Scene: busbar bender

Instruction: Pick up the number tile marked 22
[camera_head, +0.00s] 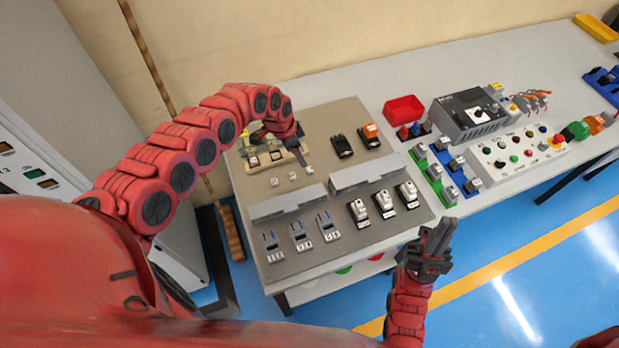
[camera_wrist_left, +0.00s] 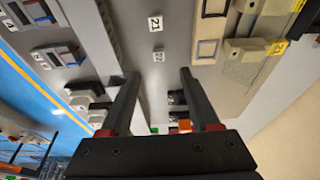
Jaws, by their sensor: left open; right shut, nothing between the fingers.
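Small white number tiles (camera_head: 292,176) lie in a short row on the grey-brown board, three of them in the head view. Two show in the left wrist view: one near the top edge (camera_wrist_left: 155,23) and one (camera_wrist_left: 159,56) just beyond the fingertips, centred between them. Their dark numbers are too small for me to tell surely which is 22. My left gripper (camera_wrist_left: 160,74) is open and empty above the board; in the head view its fingers are hard to make out. My right gripper (camera_head: 438,238) is shut and empty, by the board's front right corner.
Grey rails (camera_head: 288,203) lie in front of the tiles. Tan blocks (camera_head: 274,158) stand behind them under my left arm. Several breakers (camera_head: 384,203) stand at the board's front right. A red bin (camera_head: 403,109) and control panel (camera_head: 519,150) are on the right table.

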